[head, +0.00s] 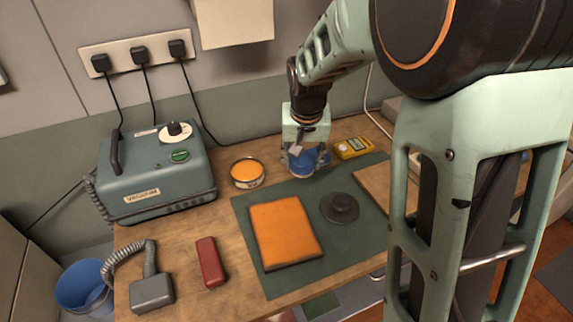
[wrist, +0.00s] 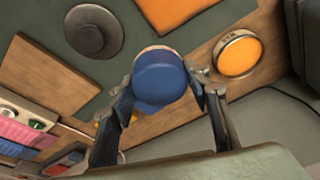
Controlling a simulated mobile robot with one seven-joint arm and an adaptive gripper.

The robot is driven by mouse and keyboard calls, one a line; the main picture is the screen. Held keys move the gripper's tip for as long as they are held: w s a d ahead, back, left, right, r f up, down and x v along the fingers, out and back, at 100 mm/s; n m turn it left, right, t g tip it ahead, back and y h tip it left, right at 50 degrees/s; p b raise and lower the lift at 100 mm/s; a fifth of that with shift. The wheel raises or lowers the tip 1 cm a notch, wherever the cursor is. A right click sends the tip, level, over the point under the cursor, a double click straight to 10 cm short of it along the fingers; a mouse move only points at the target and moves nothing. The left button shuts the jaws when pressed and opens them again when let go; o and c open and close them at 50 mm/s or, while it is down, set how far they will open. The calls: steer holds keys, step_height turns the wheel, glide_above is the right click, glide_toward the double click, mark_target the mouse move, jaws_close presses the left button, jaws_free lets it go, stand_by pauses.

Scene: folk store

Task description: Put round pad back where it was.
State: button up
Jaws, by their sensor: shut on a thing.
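A blue round pad (head: 306,164) is between the fingers of my gripper (head: 303,153), near the back edge of the green mat (head: 245,225). In the wrist view the pad (wrist: 158,84) shows a smooth blue face and a thin paler edge. My gripper (wrist: 163,80) is shut on it, with one finger on each side. I cannot tell whether the pad touches the surface below. A dark grey disc with a raised knob (head: 340,208) lies on the mat, right of an orange square pad (head: 284,232); the disc also shows in the wrist view (wrist: 92,30).
An orange-topped round tin (head: 247,173) stands left of my gripper, and a yellow meter (head: 353,148) to its right. A vacuum box (head: 157,172) stands at the left. A red block (head: 210,262) and a grey hose head (head: 152,292) lie in front.

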steer(key=w+a+f, duration=0.1)
steer(key=w+f, duration=0.2)
steer(key=w, duration=0.1)
steer(key=w+a+f, duration=0.1)
steer(key=w+f, duration=0.2)
steer(key=w, duration=0.1)
steer(key=w+a+f+p, duration=0.1)
steer(key=w+f, duration=0.2)
steer(key=w, duration=0.1)
steer(key=shift+w+a, duration=0.2)
steer(key=shift+a, duration=0.1)
steer(key=shift+w+f, duration=0.2)
steer(key=shift+f, duration=0.05)
steer(key=shift+s+x, duration=0.15)
steer(key=shift+x, duration=0.65)
steer(key=shift+s+x, duration=0.2)
steer(key=shift+x, duration=0.6)
steer(key=shift+a+f, duration=0.1)
steer(key=shift+f, duration=0.15)
steer(key=o, duration=1)
